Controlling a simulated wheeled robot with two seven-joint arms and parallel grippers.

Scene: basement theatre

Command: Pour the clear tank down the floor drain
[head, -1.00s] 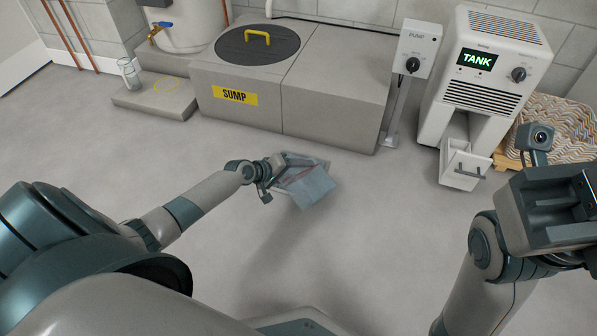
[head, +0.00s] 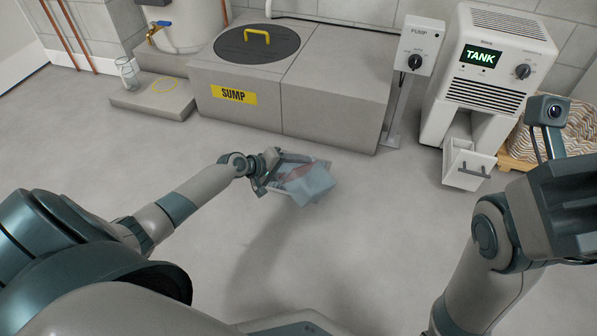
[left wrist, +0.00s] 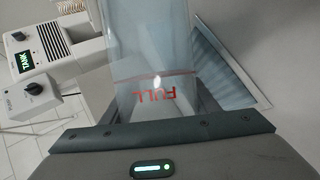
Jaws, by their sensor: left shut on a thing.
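The clear tank (head: 308,183) is a see-through, bluish box held over the floor in front of the sump, and it looks tilted. My left gripper (head: 268,172) is shut on its left end. In the left wrist view the tank (left wrist: 150,45) fills the middle beyond the gripper (left wrist: 160,138), with a red line and the word FULL upside down. A pale-edged grey-blue ribbed surface shows behind it; I cannot tell whether this is the drain. No floor drain is clear in the head view. My right gripper (head: 570,215) is at the right edge, its fingers not clearly shown.
A white unit (head: 487,75) showing TANK has an open lower drawer (head: 468,167). A pump box (head: 415,50) stands beside the sump block (head: 335,95). A glass jar (head: 127,73) stands on a low step, a wicker basket (head: 570,130) far right. Foreground floor is clear.

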